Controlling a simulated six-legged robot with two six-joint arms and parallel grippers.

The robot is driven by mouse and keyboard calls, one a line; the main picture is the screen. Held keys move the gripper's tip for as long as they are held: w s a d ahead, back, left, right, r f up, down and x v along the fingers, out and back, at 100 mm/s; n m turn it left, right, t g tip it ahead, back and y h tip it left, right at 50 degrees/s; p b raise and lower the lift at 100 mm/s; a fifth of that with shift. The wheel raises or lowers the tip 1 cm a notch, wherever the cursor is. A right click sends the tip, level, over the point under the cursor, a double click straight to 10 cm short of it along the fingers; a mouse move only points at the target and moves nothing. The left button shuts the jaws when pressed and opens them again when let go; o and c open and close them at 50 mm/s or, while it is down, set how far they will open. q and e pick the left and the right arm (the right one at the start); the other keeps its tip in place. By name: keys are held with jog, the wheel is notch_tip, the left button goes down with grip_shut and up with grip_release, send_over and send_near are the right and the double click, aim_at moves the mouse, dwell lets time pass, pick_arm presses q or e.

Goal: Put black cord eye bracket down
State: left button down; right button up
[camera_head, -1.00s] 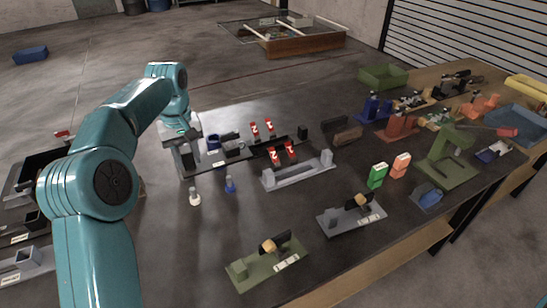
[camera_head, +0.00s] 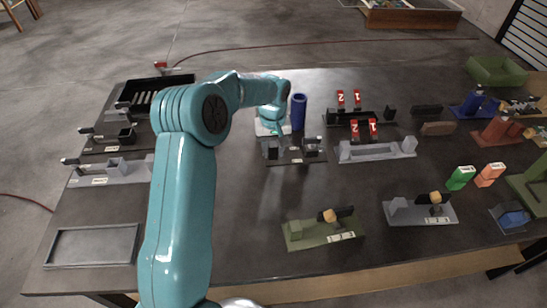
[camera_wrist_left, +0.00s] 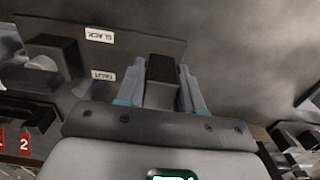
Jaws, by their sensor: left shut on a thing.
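My left gripper (camera_head: 279,133) reaches down at the dark fixture plate (camera_head: 293,158) near the middle of the table. In the left wrist view its two grey fingers (camera_wrist_left: 160,88) are shut on a dark-topped block, the black cord eye bracket (camera_wrist_left: 162,70). The bracket is over or at the edge of the dark plate (camera_wrist_left: 140,50), which has white labels reading BLACK and TAUT. I cannot tell whether the bracket touches the plate or table. Another dark block (camera_wrist_left: 55,55) stands on the plate beside the gripper. My right gripper is not in view.
A blue cylinder (camera_head: 298,112) stands just behind the fixture. A grey bracket fixture (camera_head: 375,151) and red numbered tags (camera_head: 364,129) are to the right. An olive fixture (camera_head: 322,232) is in front. An empty grey tray (camera_head: 92,246) lies front left.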

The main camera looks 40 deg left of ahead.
aim_at(273, 159)
pick_arm(q)
notch_tip(273, 159, down, 5)
jog(key=shift+r+p, duration=0.15)
jog(key=shift+p, duration=0.15)
jog(key=shift+s, duration=0.1)
jog(key=c, duration=0.7)
grip_release()
